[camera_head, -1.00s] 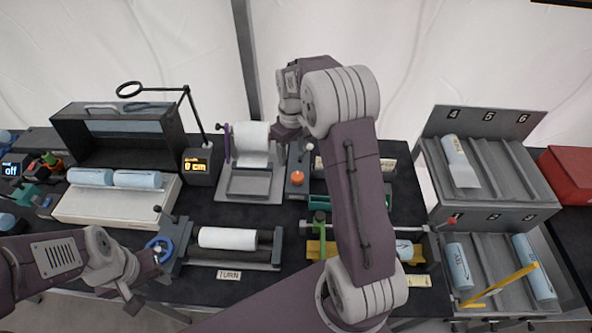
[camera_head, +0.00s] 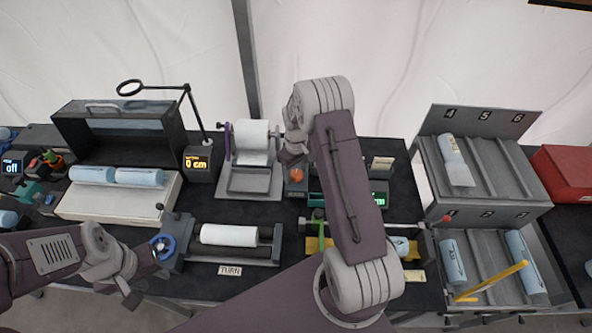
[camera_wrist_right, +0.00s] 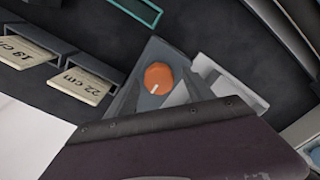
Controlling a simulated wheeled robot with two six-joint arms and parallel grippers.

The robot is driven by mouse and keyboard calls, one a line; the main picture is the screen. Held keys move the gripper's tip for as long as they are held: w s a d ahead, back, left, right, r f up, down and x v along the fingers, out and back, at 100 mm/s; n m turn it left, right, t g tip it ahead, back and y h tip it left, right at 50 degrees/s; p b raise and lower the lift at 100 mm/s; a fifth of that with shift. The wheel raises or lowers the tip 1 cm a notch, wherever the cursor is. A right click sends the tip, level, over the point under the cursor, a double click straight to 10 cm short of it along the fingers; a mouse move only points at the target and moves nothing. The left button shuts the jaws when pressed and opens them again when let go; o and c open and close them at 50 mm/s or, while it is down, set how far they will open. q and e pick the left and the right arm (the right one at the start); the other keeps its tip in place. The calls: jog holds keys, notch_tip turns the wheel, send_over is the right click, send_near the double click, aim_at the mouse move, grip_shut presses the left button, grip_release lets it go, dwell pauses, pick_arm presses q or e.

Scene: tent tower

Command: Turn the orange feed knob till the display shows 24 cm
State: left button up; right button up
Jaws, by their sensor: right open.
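The orange feed knob (camera_head: 297,176) sits on a small grey block right of the paper roll stand. In the right wrist view the knob (camera_wrist_right: 158,78) shows whole, with a white pointer mark. An amber display (camera_head: 197,163) left of the stand reads 0 cm. My right gripper (camera_head: 291,157) is open just behind and above the knob, apart from it as far as I can tell; its fingertips are hard to make out. My left gripper (camera_head: 147,280) is open and empty at the table's front left, near the blue handwheel (camera_head: 162,247).
A paper roll (camera_head: 250,135) stands left of the knob. A green-lit display (camera_head: 379,198) is partly hidden by my right arm. Slots with 18 cm and 22 cm labels (camera_wrist_right: 85,85) show in the wrist view. A roll rack (camera_head: 480,170) stands at right.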

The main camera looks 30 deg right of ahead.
jog(key=shift+s, duration=0.1)
jog(key=shift+d, duration=0.1)
jog(key=c, duration=0.3)
grip_shut()
